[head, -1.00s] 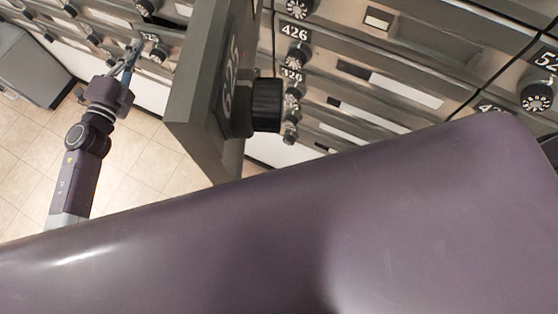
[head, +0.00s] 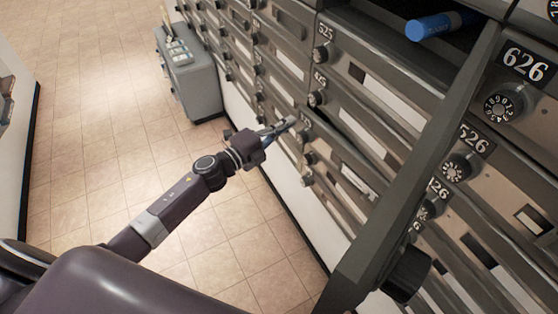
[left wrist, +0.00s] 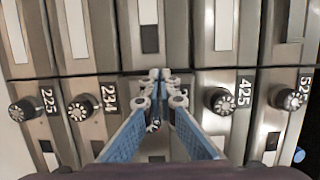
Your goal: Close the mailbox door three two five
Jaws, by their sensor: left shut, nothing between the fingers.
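Mailbox door 325 (head: 330,156) appears to lie flush in the row below 425 in the head view. Its number is mostly hidden by my gripper. In the left wrist view, the door surface between the 234 and 425 labels (left wrist: 161,141) is partly covered by my fingers and appears to be 325. My left gripper (head: 291,122) is shut and empty, with its tips at or close to the door's knob end; I cannot tell whether they touch. The shut fingertips also show in the left wrist view (left wrist: 158,77). My right gripper is out of view.
The large door 625 (head: 420,190) stands swung open toward me, with its dial (head: 408,274) near the bottom. A blue cylinder (head: 436,26) lies in the open box above. A grey cabinet (head: 190,78) stands at the back. The tiled floor (head: 105,110) is open on the left.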

